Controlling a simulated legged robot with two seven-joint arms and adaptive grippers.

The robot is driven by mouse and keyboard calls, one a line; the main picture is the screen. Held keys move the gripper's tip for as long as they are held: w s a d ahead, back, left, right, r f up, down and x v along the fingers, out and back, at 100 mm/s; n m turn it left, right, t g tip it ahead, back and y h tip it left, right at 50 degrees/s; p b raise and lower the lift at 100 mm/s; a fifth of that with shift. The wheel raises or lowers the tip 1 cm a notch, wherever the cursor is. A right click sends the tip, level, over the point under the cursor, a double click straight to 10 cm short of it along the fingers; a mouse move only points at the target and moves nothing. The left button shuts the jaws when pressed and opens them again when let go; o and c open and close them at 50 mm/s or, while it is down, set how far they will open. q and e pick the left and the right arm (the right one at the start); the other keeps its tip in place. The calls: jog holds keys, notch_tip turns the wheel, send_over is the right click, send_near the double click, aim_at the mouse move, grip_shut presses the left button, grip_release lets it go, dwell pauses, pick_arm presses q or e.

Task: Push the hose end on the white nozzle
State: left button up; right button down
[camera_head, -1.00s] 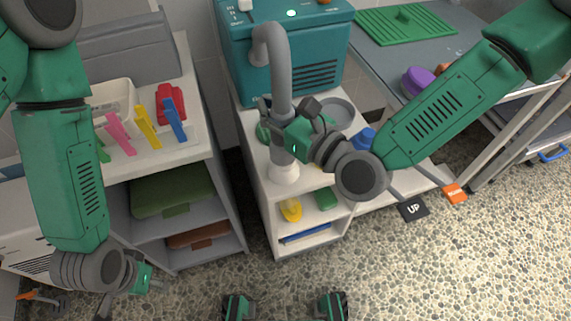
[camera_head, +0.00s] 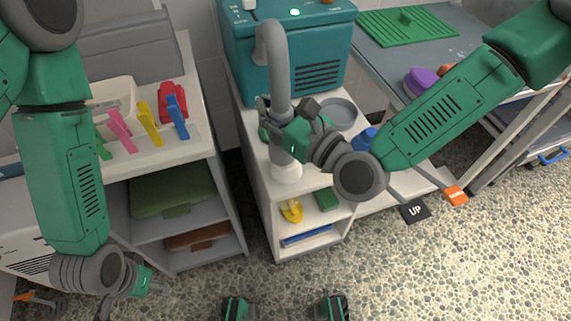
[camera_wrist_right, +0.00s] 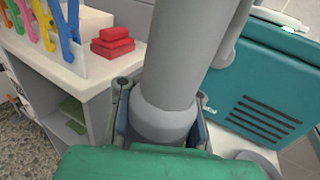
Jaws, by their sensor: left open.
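A thick grey hose (camera_head: 279,75) bends out over the teal machine and hangs down in front of it. The white nozzle (camera_head: 286,173) stands upright on the white shelf unit below the hose. My right gripper (camera_head: 272,125) is shut around the lower hose. In the right wrist view its fingers (camera_wrist_right: 160,115) flank the hose's wider end collar (camera_wrist_right: 163,120). The hose end is directly over the nozzle; the arm and fingers hide part of the joint, so I cannot tell how far they overlap. My left gripper (camera_head: 125,298) is open and empty, low at the left.
The teal machine (camera_head: 290,60) stands behind the hose. Left is a white cabinet (camera_head: 175,160) with coloured clips and a red stack. The shelf unit holds a yellow item (camera_head: 292,211) and a grey bowl (camera_head: 338,112).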

jog(key=shift+s+d+f+b, duration=0.1)
jog(key=shift+f+b, duration=0.05)
jog(key=shift+f, duration=0.4)
jog(key=shift+s+d+f+b, duration=0.1)
jog(key=shift+f+b, duration=0.05)
jog(key=shift+f, duration=0.35)
jog(key=shift+r, duration=0.15)
dwell(0.3)
notch_tip(320, 180, up, 7)
jog(key=p, duration=0.5)
jog(key=shift+w+r, duration=0.2)
dwell(0.3)
dwell(0.3)
